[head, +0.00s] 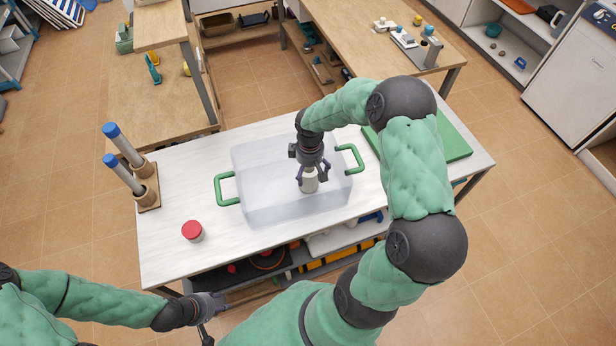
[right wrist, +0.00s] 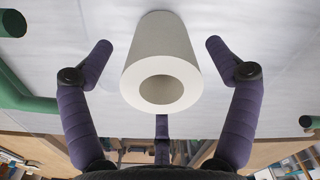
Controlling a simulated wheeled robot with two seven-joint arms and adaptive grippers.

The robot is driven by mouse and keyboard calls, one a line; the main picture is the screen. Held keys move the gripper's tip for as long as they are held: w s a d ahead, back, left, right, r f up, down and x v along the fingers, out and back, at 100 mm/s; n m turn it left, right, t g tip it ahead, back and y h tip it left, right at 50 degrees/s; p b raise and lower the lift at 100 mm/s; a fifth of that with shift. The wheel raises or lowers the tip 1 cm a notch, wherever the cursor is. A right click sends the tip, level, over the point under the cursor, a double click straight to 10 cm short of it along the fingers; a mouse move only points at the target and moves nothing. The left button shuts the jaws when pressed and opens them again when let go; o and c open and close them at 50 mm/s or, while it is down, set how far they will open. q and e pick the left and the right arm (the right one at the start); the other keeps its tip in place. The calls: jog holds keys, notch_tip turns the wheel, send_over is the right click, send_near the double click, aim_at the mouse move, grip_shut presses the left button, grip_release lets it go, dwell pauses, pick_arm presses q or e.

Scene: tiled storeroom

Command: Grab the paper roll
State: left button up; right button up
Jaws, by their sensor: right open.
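The paper roll (head: 309,183) is a short white cylinder standing in the translucent box (head: 255,160) with green handles. In the right wrist view the paper roll (right wrist: 178,55) shows its hollow end towards me. My right gripper (head: 312,175) reaches down over the roll from above. Its purple fingers are spread around the roll, with clear gaps at the left and right; the third finger shows below it in the wrist view. My left gripper (head: 208,303) is low, off the table's front edge, and too small to tell its fingers apart.
The white table (head: 170,260) carries a red-lidded jar (head: 192,231) at front left and a wooden stand (head: 149,197) with two blue-capped tubes at the left. A green board (head: 455,140) lies at the right, partly behind my right arm. The shelf below holds tools.

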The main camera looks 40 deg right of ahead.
jog(key=f, duration=0.1)
jog(key=f+b, duration=0.1)
jog(key=f, duration=0.3)
jog(key=shift+w, duration=0.35)
jog(key=c, duration=1.3)
